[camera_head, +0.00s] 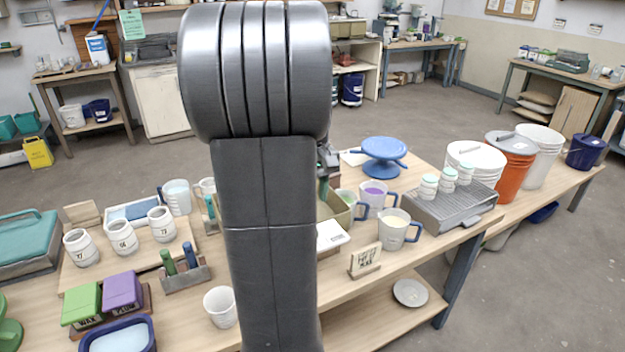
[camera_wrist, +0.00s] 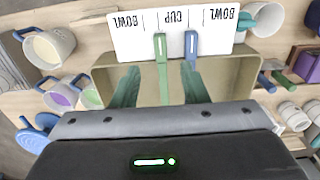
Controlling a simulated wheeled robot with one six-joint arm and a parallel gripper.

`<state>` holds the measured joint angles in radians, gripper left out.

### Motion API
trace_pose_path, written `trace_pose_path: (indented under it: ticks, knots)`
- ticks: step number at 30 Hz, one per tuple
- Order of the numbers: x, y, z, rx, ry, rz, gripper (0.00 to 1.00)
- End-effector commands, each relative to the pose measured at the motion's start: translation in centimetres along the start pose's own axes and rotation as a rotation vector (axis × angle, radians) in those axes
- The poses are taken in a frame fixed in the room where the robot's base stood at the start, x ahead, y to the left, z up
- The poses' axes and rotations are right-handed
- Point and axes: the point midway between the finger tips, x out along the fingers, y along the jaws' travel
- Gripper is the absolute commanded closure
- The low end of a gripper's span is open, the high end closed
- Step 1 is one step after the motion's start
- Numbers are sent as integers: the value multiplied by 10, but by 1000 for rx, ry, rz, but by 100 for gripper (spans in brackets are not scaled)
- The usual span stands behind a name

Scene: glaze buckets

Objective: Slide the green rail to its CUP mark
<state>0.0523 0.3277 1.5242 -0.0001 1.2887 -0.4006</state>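In the wrist view an olive box (camera_wrist: 105,78) carries a white label board (camera_wrist: 130,45) marked BOWL, CUP, BOWL, upside down in this view. The green rail (camera_wrist: 161,62) reaches onto the board just left of the word CUP. A blue rail (camera_wrist: 191,48) stands just right of CUP. My gripper (camera_wrist: 159,75) is open, its teal fingers apart over the box, with the green rail between the fingertips and the blue rail close by the right one. I cannot tell whether either finger touches a rail. In the head view my arm hides most of the box (camera_head: 343,212).
In the head view a pitcher (camera_head: 393,232) and a purple-filled mug (camera_head: 374,196) stand right of the box. A small sign (camera_head: 365,260) stands at the table's front edge. Numbered jars (camera_head: 122,237) and a rack of coloured sticks (camera_head: 185,275) are to the left.

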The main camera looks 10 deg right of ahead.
Motion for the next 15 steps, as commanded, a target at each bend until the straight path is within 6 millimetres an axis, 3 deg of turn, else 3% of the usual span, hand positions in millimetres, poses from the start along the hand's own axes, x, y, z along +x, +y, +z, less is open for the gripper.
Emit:
trace_pose_path:
  ticks: [6,15]
  knots:
    - [-36,0,-1,0,2,1,60]
    - [-48,0,0,0,-1,0,60]
